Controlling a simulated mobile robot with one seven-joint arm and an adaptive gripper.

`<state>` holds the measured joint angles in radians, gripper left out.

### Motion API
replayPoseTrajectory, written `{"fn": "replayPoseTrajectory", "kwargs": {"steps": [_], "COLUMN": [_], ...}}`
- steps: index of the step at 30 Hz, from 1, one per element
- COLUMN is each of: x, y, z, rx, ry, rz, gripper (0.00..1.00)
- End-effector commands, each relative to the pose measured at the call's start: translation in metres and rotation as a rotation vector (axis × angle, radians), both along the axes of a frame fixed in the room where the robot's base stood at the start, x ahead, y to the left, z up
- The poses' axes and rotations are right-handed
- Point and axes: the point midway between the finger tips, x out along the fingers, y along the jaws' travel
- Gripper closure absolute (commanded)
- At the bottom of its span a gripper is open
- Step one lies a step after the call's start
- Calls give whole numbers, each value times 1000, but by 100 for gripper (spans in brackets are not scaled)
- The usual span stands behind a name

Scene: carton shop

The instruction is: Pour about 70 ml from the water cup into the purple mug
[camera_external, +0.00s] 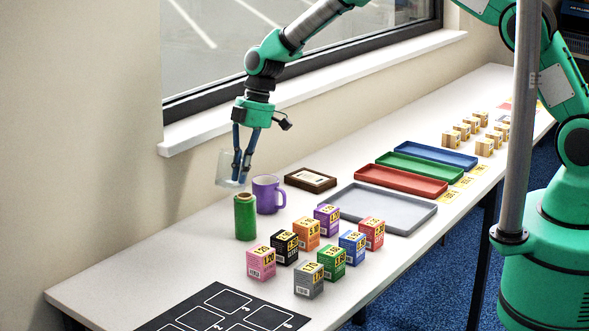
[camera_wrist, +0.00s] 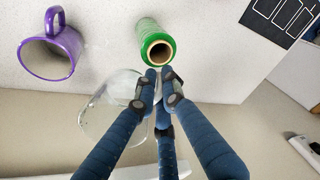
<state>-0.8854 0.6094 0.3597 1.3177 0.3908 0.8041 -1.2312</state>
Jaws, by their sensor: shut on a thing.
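A clear cup (camera_external: 226,168) is held by my gripper (camera_external: 240,180) above the table, on the wall side, behind the green spool. In the wrist view the same cup (camera_wrist: 112,112) is see-through and partly behind the fingers of my gripper (camera_wrist: 160,84). I cannot make out its water level. The purple mug (camera_external: 266,196) stands upright on the table, to the right of the held cup and apart from it. In the wrist view the mug (camera_wrist: 48,52) is at the upper left, its open mouth showing; I cannot see any water in it.
A green spool (camera_external: 245,217) stands close to the mug, just below the held cup in the picture; it also shows in the wrist view (camera_wrist: 150,32). Several coloured boxes (camera_external: 305,233), a grey tray (camera_external: 372,210) and a wooden frame (camera_external: 310,180) lie to the right. A black mat (camera_external: 225,310) lies in front.

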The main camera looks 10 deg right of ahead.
Motion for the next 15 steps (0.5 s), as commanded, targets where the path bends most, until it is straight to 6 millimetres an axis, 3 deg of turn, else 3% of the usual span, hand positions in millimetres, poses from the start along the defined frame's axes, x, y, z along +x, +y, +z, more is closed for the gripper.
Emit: {"fn": "replayPoseTrajectory", "kwargs": {"steps": [15], "x": [-10], "y": [13], "z": [6], "rx": [-152], "ry": [-119], "rz": [12], "gripper": [100]}}
